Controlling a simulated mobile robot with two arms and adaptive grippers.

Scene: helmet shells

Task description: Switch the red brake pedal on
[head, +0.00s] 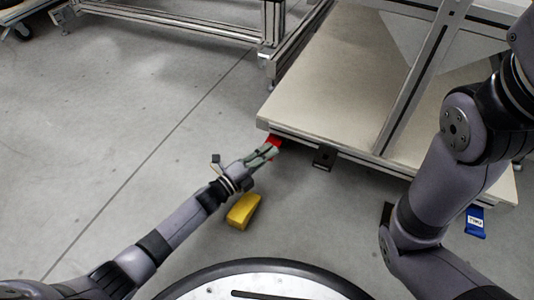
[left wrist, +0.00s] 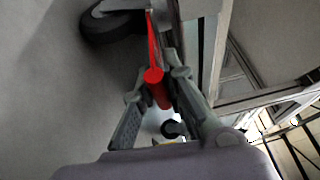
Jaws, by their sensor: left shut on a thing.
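The red brake pedal (head: 274,141) shows at the near left corner of the cart, low by its edge. In the left wrist view the red pedal (left wrist: 153,78) is a red bar with a rounded end, and a thin red part runs up behind it. My left gripper (head: 266,153) reaches the pedal from the lower left. In the left wrist view my left gripper (left wrist: 157,90) has its fingers on both sides of the red end, shut on it. The pedal's mount is mostly hidden. My right gripper is out of view.
The cart's flat beige platform (head: 325,90) stands just beyond the pedal. A black bracket (head: 324,157) hangs from its front edge. A yellow block (head: 243,211) lies below my left gripper. A blue item (head: 475,222) is at the right. A caster wheel (left wrist: 108,25) is near the pedal.

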